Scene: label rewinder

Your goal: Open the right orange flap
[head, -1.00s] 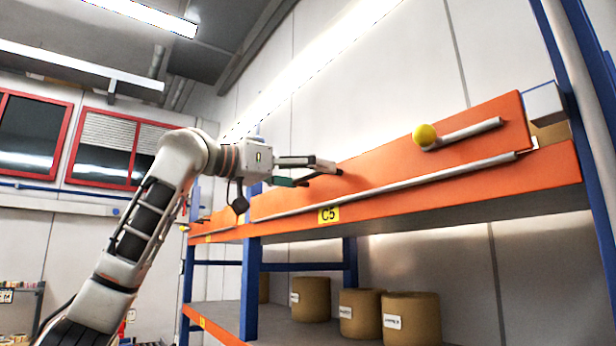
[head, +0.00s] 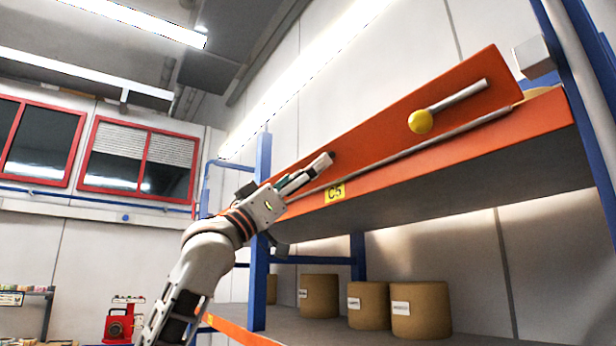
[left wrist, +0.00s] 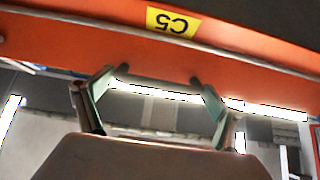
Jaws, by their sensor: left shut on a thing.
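The right orange flap (head: 385,130) is a long panel along the upper shelf. A silver bar (head: 458,96) with a yellow ball (head: 420,121) at its left end is on its face. My left gripper (head: 328,160) is at the flap's left part, above the yellow C5 label (head: 335,192). In the left wrist view, its two fingers (left wrist: 157,78) stand apart at the edge of the orange panel (left wrist: 90,48), and the jaws are shut on the flap. The exact contact is hard to see. My right gripper is not in view.
A blue post (head: 258,270) stands beside my left arm, and another (head: 590,110) is at the right. Several brown rolls (head: 420,310) sit on the lower shelf. A small grey-white box (head: 534,57) is behind the flap's right end.

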